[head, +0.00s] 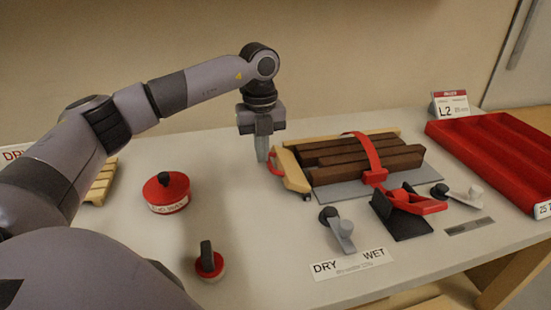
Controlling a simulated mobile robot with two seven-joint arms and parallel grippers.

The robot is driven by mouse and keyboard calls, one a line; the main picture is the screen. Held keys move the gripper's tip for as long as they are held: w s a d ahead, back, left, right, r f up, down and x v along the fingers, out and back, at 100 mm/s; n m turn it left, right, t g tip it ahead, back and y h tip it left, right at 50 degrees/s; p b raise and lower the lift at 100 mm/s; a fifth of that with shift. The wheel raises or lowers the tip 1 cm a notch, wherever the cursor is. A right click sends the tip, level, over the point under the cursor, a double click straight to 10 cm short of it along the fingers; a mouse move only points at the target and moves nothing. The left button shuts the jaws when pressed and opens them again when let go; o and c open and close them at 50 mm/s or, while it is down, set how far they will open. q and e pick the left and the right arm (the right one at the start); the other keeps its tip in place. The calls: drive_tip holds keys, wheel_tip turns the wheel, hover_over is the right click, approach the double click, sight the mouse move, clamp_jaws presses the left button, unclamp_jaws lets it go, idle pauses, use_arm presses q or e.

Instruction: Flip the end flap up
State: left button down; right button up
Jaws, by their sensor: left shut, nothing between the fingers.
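A pale wooden end flap (291,172) is at the left end of a low wooden frame holding dark brown bars (365,158). A red loop (275,166) sits on the flap's left side. I cannot tell the flap's exact angle. My left gripper (262,157) points straight down just left of the flap, its fingers shut and empty, with the tips close to the red loop. Whether they touch it is unclear. A red strap (367,153) crosses the bars. My right gripper is out of view.
A red lever clamp (413,203) on a black base stands in front of the bars. A grey lever (340,230) is near the DRY/WET label (349,263). A red round tin (166,193) and red knob (209,262) are left. A red tray (488,150) is right.

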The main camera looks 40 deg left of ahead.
use_arm(q)
wheel_tip(320, 180, up, 11)
drive_tip(key=p, duration=0.7)
drive_tip(key=shift+s+a, duration=0.35)
drive_tip(key=shift+s, duration=0.1)
